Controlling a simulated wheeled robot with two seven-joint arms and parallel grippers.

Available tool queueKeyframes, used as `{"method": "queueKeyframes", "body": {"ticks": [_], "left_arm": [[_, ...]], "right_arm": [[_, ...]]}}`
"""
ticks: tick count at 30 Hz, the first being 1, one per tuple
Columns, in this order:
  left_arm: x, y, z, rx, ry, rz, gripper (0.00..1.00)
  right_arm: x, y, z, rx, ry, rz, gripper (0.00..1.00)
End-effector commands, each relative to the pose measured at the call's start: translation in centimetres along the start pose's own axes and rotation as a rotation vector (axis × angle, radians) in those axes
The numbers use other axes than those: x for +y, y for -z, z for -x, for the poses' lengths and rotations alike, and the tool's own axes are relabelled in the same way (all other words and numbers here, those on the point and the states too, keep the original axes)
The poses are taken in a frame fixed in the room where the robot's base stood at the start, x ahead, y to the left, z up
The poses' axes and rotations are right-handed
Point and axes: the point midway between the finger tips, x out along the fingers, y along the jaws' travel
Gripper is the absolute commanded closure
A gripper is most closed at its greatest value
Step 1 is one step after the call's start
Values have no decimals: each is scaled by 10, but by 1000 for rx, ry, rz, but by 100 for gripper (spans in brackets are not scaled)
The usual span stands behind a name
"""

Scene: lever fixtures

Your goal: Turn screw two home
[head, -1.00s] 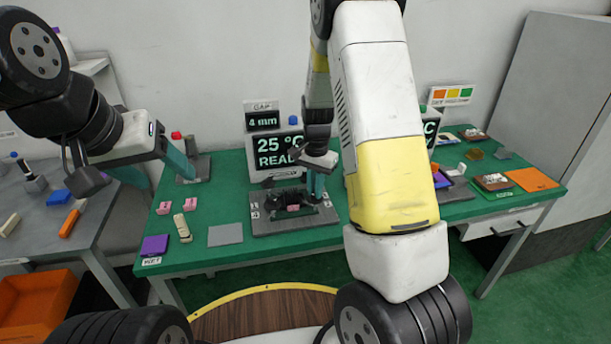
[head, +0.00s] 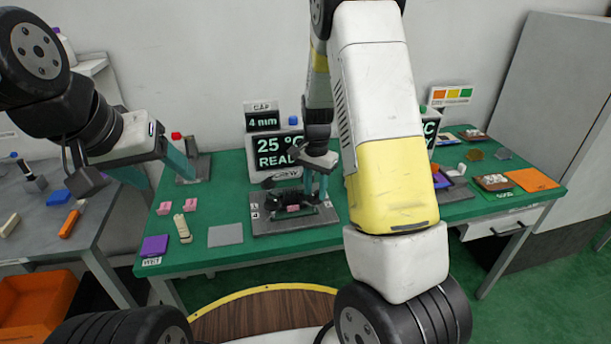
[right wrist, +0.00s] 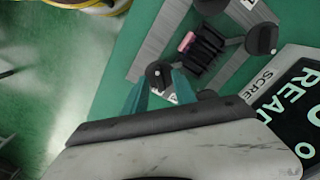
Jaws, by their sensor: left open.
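The grey fixture plate (head: 262,228) stands on the green table and carries a dark ribbed block (right wrist: 205,50) with a pink piece (right wrist: 187,42). Several black screw knobs stand around the block: a near knob (right wrist: 158,75), a far right knob (right wrist: 261,38) and one at the top edge (right wrist: 212,5). I cannot read which is screw two. My right gripper (head: 316,190) is above the plate's right part. In the wrist view its teal fingers (right wrist: 159,82) are apart, one on each side of the near knob; contact is not clear. My left gripper (head: 160,174) is open and empty, away from the fixture.
A display (head: 276,150) reading "25 °C READ" stands behind the fixture. A grey pad (head: 225,235), pink blocks (head: 190,204) and a beige piece (head: 182,228) lie left of it. My right arm hides part of the table.

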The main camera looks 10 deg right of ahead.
Motion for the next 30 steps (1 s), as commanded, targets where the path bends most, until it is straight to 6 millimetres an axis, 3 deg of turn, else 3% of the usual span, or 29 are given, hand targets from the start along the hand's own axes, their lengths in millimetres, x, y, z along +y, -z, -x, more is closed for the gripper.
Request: {"method": "queueKeyframes", "body": {"ticks": [15,30], "left_arm": [[0,0,0,0,0,0,35],[0,0,0,0,0,0,35]], "right_arm": [[-1,0,72,2,3,0,67],[2,-3,86,1,19,13,67]]}}
